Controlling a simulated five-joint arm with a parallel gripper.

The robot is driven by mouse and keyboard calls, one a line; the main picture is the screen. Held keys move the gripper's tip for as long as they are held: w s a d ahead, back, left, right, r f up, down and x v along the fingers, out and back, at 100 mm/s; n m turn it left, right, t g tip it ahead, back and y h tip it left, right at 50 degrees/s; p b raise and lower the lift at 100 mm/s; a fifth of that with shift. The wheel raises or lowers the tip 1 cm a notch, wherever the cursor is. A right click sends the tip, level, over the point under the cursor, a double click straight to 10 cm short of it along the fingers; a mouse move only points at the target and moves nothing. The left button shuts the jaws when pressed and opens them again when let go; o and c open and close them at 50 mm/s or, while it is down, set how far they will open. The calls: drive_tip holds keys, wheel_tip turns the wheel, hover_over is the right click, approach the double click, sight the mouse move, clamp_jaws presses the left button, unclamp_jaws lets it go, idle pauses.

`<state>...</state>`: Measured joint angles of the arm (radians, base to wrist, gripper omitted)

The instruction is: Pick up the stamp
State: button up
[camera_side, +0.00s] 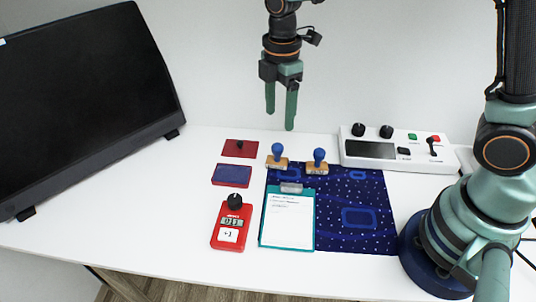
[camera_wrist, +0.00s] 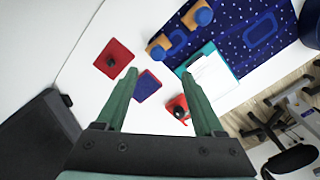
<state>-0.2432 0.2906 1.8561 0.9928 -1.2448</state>
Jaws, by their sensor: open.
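Two stamps with blue round knobs and wooden bases stand at the back edge of the dark blue mat (camera_side: 375,200). The left stamp (camera_side: 278,154) and the right stamp (camera_side: 318,160) are close together. In the wrist view one stamp (camera_wrist: 163,42) is at the upper middle and another stamp (camera_wrist: 200,15) lies further up and right. My gripper (camera_side: 281,120) is open and empty, with its green fingers pointing down in the air above the back of the table. In the wrist view my gripper (camera_wrist: 164,80) shows nothing between its fingertips except the table and the blue pad.
A red pad with a black knob (camera_side: 240,148), a blue pad (camera_side: 231,175) and a red counter (camera_side: 231,228) lie left of the mat. A teal clipboard (camera_side: 288,218) lies on the mat. A white control box (camera_side: 396,149) stands behind it. A black monitor (camera_side: 85,95) stands left.

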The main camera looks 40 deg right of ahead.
sight(278, 145)
wheel_tip(278, 145, down, 7)
drive_tip(key=shift+r, duration=0.15)
drive_tip(key=shift+w+f, duration=0.2)
drive_tip(key=shift+f, duration=2.45)
clamp_jaws()
